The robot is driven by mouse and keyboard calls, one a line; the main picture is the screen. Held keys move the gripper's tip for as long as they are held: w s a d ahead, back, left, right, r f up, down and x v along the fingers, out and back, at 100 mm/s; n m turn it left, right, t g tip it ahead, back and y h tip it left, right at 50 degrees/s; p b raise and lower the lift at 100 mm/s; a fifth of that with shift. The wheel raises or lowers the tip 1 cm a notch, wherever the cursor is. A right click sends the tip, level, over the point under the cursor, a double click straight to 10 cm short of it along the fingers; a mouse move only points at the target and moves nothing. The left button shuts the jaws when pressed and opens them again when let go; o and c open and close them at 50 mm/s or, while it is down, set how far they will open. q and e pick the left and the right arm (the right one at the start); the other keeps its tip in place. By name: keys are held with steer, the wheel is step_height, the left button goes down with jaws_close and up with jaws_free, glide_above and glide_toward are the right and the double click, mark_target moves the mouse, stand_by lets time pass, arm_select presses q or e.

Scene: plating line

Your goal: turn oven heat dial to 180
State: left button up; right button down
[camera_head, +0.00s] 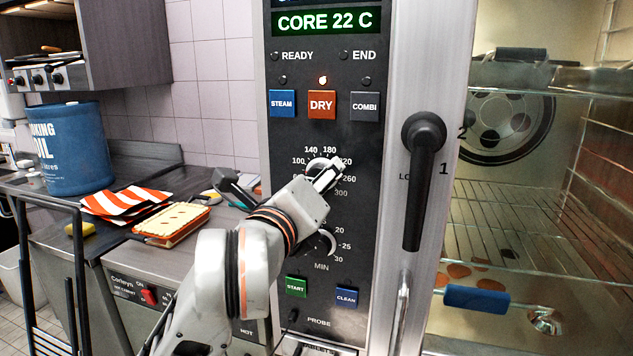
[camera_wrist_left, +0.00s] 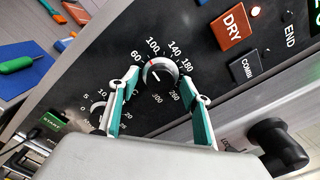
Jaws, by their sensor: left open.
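The oven heat dial (camera_head: 317,166) is a round knob with a numbered ring on the dark control panel (camera_head: 350,226). My left gripper (camera_head: 330,177) reaches it from the front and hides part of it. In the left wrist view the dial (camera_wrist_left: 160,71) sits between the fingertips of my open left gripper (camera_wrist_left: 160,80), one green-padded finger on each side. I cannot tell whether the pads touch it. A small red mark shows at its upper-left rim, between 60 and 100. The 180 mark (camera_wrist_left: 187,66) is near the right fingertip. My right gripper is not in view.
A second dial (camera_head: 323,243) lies below, mostly behind my arm. The black door handle (camera_head: 424,175) stands out to the right. The DRY button (camera_head: 322,103) is above. A counter with a blue can (camera_head: 70,148) and striped cloth (camera_head: 124,203) is at left.

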arm_select(q)
steer(key=c, duration=1.1)
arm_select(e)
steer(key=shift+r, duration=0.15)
arm_select(q)
steer(key=m+p, duration=0.8)
steer(key=m, duration=1.2)
steer(key=shift+a+r, duration=0.1)
steer(key=shift+a, duration=0.05)
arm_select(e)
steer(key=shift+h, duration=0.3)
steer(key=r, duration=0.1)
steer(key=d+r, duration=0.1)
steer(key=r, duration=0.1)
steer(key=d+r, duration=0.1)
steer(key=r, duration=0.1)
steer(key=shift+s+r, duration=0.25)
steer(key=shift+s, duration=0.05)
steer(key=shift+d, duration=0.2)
